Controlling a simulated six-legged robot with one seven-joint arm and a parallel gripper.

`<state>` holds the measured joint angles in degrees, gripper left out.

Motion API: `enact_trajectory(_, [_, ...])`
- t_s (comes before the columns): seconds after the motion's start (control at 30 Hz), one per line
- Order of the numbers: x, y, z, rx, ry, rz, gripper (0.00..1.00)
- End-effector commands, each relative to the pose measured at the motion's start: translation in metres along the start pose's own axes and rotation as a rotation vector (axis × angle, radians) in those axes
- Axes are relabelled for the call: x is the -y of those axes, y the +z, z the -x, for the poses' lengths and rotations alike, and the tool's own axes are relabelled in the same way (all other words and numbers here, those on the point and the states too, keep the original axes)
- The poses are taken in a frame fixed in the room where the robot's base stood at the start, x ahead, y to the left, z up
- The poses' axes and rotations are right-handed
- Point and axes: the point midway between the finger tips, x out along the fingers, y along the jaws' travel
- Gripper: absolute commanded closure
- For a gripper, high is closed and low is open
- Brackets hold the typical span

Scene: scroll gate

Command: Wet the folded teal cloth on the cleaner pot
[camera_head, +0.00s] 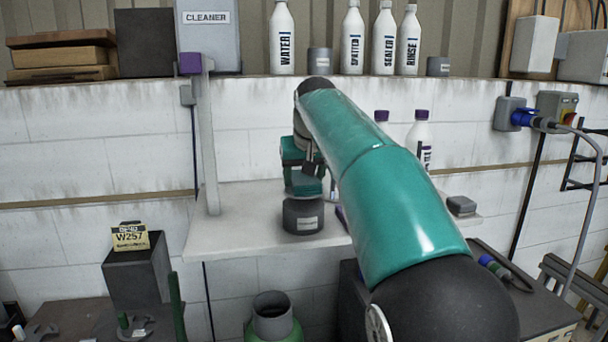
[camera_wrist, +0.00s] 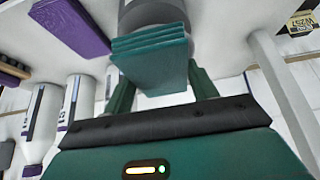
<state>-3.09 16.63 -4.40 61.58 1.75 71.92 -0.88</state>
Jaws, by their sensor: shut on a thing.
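The folded teal cloth (camera_wrist: 152,62) is a stack of layers pinched between the fingers of my gripper (camera_wrist: 160,84), which is shut on it. In the head view my gripper (camera_head: 305,172) points down over a dark grey pot (camera_head: 302,218) on the white shelf. The cloth (camera_head: 303,188) is at or just above the pot's top; I cannot tell whether they touch. The pot's pale label is too small to read. In the wrist view the pot (camera_wrist: 140,14) shows just beyond the cloth, which hides part of it.
White bottles with purple caps (camera_head: 421,135) stand to the right. In the wrist view a purple folded cloth (camera_wrist: 70,26) and a brush (camera_wrist: 12,70) lie nearby.

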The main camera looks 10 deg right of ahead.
Motion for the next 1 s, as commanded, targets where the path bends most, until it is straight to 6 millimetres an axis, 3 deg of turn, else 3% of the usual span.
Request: enact_trajectory(1.0, [0.0001, 0.0057, -0.0097, 0.001, 0.0, 0.0, 0.61])
